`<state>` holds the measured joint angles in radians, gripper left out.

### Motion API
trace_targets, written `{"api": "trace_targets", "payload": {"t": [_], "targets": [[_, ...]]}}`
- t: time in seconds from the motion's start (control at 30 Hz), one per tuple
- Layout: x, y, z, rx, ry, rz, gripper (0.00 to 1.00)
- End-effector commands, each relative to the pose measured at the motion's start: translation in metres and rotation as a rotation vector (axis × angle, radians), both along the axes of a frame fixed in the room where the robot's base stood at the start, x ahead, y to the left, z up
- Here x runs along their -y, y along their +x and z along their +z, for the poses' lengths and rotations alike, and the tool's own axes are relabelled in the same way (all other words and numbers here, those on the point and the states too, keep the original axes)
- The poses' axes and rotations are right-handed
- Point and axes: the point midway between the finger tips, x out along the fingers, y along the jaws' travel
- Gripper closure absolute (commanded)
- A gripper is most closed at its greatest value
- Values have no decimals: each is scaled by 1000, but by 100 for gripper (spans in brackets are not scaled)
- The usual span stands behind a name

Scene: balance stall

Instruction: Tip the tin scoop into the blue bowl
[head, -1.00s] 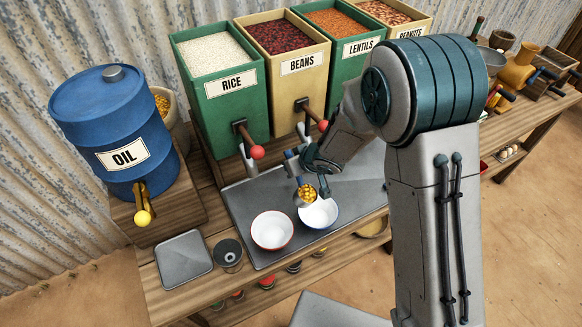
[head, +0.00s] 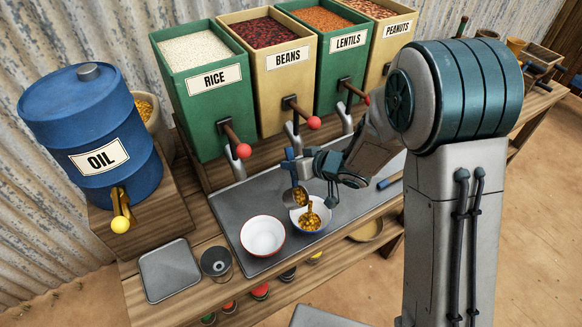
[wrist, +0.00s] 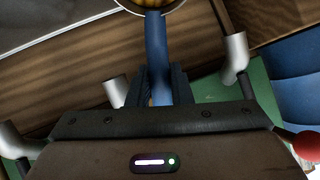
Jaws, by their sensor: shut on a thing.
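My gripper (wrist: 160,88) is shut on the blue handle of the tin scoop (wrist: 155,45). In the head view the scoop (head: 296,198) is tilted above the blue-rimmed bowl (head: 325,228). Yellow-orange grains (head: 309,217) are in that bowl and at the scoop's mouth, so some are pouring or heaped there. In the wrist view the scoop's bowl shows only at the top edge, with yellow grains in it. How much is left in the scoop is hard to tell.
A red-rimmed white bowl (head: 263,237) stands empty left of the blue-rimmed one on the metal tray (head: 229,203). Bins of rice (head: 200,90), beans (head: 286,70) and lentils (head: 345,60) with red-knobbed levers stand behind. An oil drum (head: 88,130) is at the left.

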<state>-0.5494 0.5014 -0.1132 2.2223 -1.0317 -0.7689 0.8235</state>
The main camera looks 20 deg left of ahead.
Motion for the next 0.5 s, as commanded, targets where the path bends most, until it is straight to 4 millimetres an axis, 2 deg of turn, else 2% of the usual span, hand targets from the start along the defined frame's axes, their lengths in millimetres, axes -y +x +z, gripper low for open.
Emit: {"api": "trace_targets", "payload": {"t": [0.5], "targets": [[13,1,-1,-9,138,-1,100]]}}
